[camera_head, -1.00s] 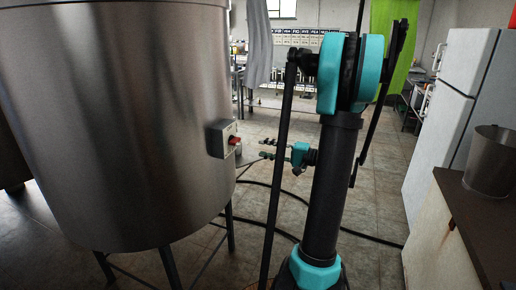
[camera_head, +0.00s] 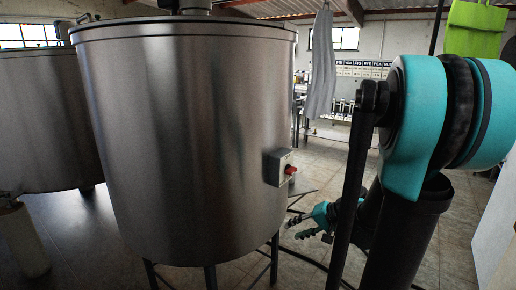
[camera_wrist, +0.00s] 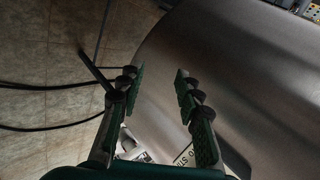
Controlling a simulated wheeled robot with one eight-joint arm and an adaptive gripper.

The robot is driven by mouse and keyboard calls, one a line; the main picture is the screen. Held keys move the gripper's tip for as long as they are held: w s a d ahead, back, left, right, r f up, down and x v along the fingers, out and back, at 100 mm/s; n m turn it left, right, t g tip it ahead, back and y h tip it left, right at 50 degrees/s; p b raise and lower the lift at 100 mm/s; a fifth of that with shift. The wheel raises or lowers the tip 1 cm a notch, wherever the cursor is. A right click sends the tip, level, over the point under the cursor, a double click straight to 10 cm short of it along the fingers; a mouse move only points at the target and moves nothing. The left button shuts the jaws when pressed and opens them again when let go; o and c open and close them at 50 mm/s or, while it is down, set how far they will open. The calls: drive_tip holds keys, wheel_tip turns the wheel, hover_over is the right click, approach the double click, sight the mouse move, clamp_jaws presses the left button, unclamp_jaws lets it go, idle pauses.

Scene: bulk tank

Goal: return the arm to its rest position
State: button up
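My gripper (camera_head: 293,228) is at the lower middle of the head view, below and a little right of the control box on the tank. In the wrist view my gripper (camera_wrist: 158,78) has its two fingers apart, with nothing between them. My arm's teal and black joint fills the right of the head view and hides part of the forearm. The large steel tank (camera_head: 190,140) stands left of my arm. Its control box (camera_head: 279,166) carries a red button (camera_head: 291,170). The tank wall (camera_wrist: 225,80) also fills the right of the wrist view.
A second steel tank (camera_head: 40,120) stands at the left. A grey cloth (camera_head: 321,70) and a green cloth (camera_head: 474,28) hang at the back. Dark hoses (camera_wrist: 45,87) lie on the tiled floor. Open floor shows between the tank and the back wall.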

drive_tip(key=s+d+f+n+h, duration=0.2)
drive_tip(key=s+f+h, duration=0.1)
drive_tip(key=s+h, duration=0.1)
drive_tip(key=s+d+f+n+g+h, duration=0.1)
drive_tip(key=s+d+f+n+h, duration=0.1)
drive_tip(key=s, duration=0.5)
drive_tip(key=shift+s+d+f+h, duration=0.25)
drive_tip(key=shift+d+f+h, duration=0.35)
drive_tip(key=shift+f+h, duration=0.3)
idle(1.4)
